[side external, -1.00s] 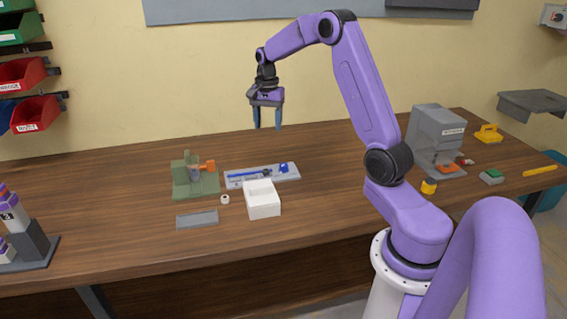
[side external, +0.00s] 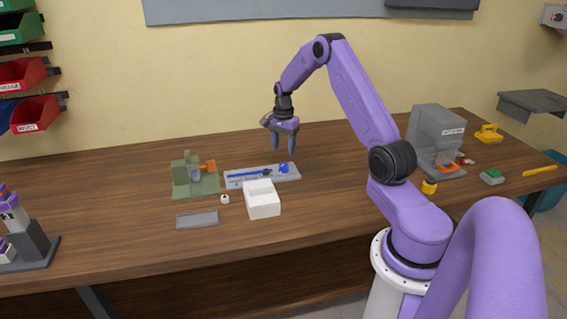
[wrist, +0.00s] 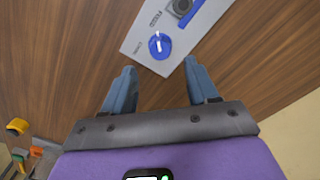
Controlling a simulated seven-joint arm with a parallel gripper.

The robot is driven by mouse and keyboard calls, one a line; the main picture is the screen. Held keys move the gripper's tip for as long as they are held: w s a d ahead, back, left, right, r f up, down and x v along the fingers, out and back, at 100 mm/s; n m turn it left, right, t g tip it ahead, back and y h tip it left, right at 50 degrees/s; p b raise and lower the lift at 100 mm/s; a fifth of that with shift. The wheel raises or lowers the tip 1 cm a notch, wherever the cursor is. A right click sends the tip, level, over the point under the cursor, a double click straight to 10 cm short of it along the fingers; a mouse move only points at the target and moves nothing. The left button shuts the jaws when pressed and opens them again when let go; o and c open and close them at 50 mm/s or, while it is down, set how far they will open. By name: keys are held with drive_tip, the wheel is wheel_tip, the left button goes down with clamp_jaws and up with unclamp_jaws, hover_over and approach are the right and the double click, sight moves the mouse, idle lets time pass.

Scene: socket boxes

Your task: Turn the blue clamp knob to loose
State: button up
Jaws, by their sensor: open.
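The blue clamp knob (side external: 284,168) sits at the right end of a light grey plate (side external: 262,181). In the wrist view the knob (wrist: 160,46) is round and blue with a white pointer line. Small lettering is printed on the plate beside it, too small to read surely. My gripper (side external: 284,148) is open and empty, above the knob and apart from it. In the wrist view its two fingers (wrist: 160,80) are spread, and the knob lies beyond the fingertips, between their directions. A blue bar (side external: 248,174) lies along the plate, left of the knob.
A white open box (side external: 264,209) stands just in front of the plate. A green fixture with an orange handle (side external: 195,180) stands to its left. A small white ring (side external: 225,199) and a grey strip (side external: 197,220) lie nearby. A grey machine (side external: 436,140) stands at the right.

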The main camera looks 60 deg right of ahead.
sight(283, 165)
wheel_tip(283, 165, down, 7)
drive_tip(key=shift+f, duration=0.1)
idle(0.4)
drive_tip(key=c, duration=1.1)
